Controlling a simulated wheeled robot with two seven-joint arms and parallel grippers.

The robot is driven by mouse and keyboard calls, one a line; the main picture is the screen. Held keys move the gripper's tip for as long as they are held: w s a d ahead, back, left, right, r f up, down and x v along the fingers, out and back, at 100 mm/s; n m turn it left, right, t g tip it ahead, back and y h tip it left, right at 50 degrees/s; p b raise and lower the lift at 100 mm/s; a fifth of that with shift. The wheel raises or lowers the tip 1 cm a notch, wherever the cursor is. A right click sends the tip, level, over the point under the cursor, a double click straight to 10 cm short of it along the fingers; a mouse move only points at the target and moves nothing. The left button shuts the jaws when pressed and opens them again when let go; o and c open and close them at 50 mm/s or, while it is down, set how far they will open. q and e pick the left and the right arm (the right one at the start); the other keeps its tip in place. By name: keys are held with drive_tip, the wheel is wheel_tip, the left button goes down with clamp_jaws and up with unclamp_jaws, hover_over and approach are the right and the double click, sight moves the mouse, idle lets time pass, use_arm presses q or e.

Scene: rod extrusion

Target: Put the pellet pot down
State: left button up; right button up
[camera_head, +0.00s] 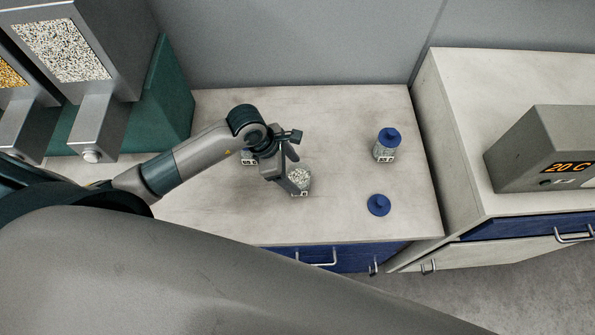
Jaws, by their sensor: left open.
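The pellet pot (300,178), a small clear pot of speckled pellets with a label low on its front, stands on the light worktop (340,215) with no lid on it. My left gripper (287,172) is open at the pot's left side, and its fingers hide part of the pot. I cannot tell whether a finger touches it. A blue lid (378,205) lies flat on the worktop to the right. My right gripper does not show.
A second pot (385,150) with a blue lid stands at the back right. Another labelled pot (249,158) is mostly hidden behind my left wrist. Pellet dispensers (62,50) stand at the left. A grey box (550,150) reading 20 C sits on the right cabinet.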

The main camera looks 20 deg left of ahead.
use_arm(q)
drive_tip(key=v, duration=0.7)
drive_tip(key=shift+r+p, duration=0.25)
drive_tip(key=shift+p, duration=0.2)
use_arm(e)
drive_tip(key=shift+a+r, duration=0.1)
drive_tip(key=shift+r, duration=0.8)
use_arm(q)
drive_tip(key=shift+o, duration=0.4)
drive_tip(key=shift+f, duration=0.1)
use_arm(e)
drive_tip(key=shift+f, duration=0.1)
